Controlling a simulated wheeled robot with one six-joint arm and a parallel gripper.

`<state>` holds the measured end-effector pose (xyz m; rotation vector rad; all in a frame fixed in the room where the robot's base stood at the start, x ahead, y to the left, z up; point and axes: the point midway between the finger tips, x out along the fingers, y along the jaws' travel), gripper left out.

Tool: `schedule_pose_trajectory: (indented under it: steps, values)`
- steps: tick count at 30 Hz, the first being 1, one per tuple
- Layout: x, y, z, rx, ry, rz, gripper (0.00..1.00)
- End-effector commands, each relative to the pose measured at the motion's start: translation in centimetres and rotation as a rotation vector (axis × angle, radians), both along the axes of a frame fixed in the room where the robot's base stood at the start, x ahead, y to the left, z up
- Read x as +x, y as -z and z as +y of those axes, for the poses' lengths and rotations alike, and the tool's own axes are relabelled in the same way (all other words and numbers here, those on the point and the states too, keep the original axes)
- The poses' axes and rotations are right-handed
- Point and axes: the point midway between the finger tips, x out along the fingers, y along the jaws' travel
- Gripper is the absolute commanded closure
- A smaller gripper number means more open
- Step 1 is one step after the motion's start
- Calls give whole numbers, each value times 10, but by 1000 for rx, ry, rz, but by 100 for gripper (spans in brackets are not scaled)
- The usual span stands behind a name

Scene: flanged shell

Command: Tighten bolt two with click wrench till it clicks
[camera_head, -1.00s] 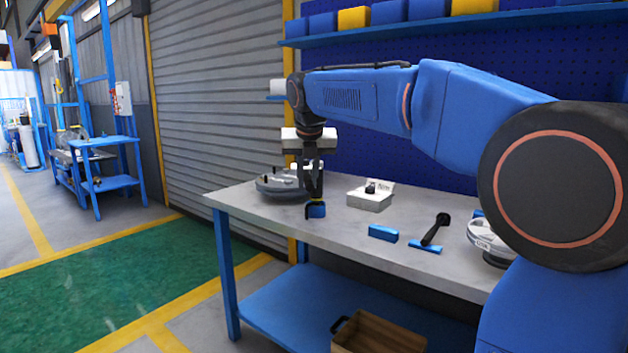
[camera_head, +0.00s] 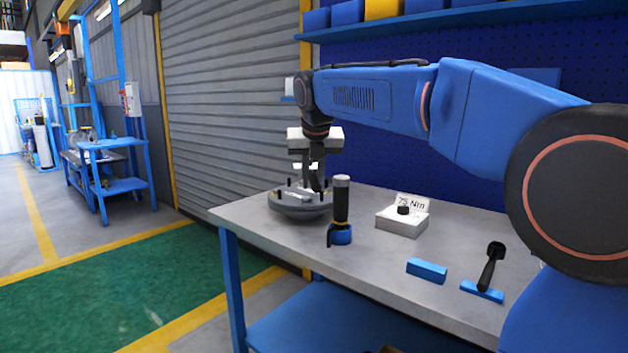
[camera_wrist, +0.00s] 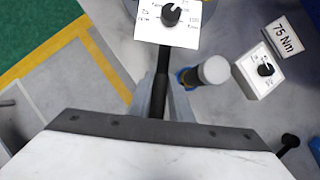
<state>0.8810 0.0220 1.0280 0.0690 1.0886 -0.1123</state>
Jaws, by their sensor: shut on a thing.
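My gripper (camera_head: 316,178) is shut on a black shaft, seen between its grey fingers in the wrist view (camera_wrist: 163,97). The shaft leads to a white plate with a black dial knob (camera_wrist: 171,15); I take this for the click wrench (camera_wrist: 162,65). In the head view the gripper is over the round grey flanged shell (camera_head: 300,212) at the bench's left end. Short dark pegs, likely bolts, stand on the shell's rim. Which one is bolt two, and whether the wrench touches it, I cannot tell. The shell is not clearly visible in the wrist view.
An upright black cylinder with pale top and blue base (camera_head: 341,212) stands close right of the shell. Further right are a white box with a knob and "75 Nm" card (camera_head: 401,224), a blue block (camera_head: 427,270) and a black-headed tool (camera_head: 490,268). The bench front (camera_head: 330,262) is clear.

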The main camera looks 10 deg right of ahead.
Motion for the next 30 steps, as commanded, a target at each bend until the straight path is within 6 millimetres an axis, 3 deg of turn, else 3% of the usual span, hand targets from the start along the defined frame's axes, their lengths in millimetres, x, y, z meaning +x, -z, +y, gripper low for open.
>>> schedule_pose_trajectory:
  steps: [14, 30]
  values:
    - [0, 2, 0, 1, 0, -2, 100]
    - [0, 40, 0, 1, 0, -2, 100]
